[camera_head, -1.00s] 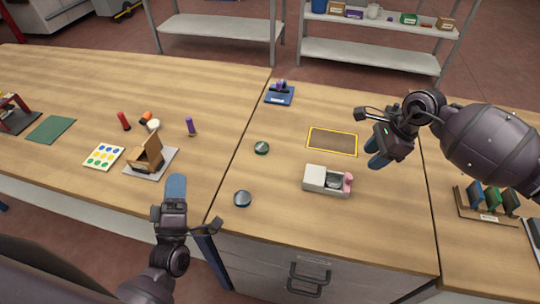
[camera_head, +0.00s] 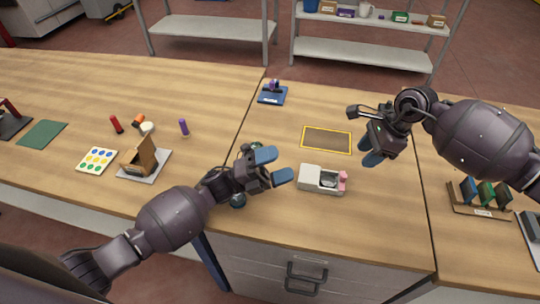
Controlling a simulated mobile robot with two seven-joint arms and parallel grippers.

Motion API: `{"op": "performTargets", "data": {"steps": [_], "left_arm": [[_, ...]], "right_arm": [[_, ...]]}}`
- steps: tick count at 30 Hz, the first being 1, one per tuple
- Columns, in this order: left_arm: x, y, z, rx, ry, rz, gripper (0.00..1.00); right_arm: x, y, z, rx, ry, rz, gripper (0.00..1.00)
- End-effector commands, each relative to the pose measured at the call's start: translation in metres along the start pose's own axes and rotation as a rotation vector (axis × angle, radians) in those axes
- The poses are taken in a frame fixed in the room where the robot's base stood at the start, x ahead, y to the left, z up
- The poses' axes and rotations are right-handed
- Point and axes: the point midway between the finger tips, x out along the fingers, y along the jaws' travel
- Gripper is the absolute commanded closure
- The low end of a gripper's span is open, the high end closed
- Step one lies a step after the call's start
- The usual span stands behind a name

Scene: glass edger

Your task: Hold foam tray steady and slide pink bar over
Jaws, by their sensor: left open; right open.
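The foam tray (camera_head: 310,177) is a small white block with a recess, lying on the wooden worktop near its front edge. The pink bar (camera_head: 343,181) stands at the tray's right end. A grey round piece sits in the recess. My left gripper (camera_head: 280,165) is open and empty just left of the tray, its blue fingertips pointing right and apart from the tray. My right gripper (camera_head: 366,146) is open and empty above the worktop, up and right of the tray, apart from the pink bar.
A blue stand (camera_head: 272,94) is further back. A dark round disc (camera_head: 238,200) is partly hidden by my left arm. A rack of coloured plates (camera_head: 482,198) stands at right. The worktop in front of the tray is clear.

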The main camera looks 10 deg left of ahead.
Motion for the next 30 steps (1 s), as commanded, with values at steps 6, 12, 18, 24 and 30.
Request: {"op": "performTargets", "data": {"steps": [6, 12, 18, 24, 30], "left_arm": [[0.004, 0.026, 0.013, 0.463, 0.244, 0.168, 0.00], [-0.005, 0.045, 0.034, 0.879, 0.510, 0.267, 0.00], [-0.021, 0.056, 0.060, 1.195, 0.751, 0.310, 0.00], [-0.031, 0.059, 0.074, 1.343, 0.879, 0.316, 0.00], [-0.025, 0.067, 0.072, 1.367, 0.901, 0.314, 0.00]], "right_arm": [[0.000, 0.000, 0.000, 0.000, 0.000, 0.000, 0.57], [0.000, 0.000, 0.000, 0.000, 0.000, 0.000, 0.57], [0.000, 0.000, 0.000, 0.000, 0.000, 0.000, 0.57], [0.000, 0.000, 0.000, 0.000, 0.000, 0.000, 0.57], [0.000, 0.000, 0.000, 0.000, 0.000, 0.000, 0.57]]}}
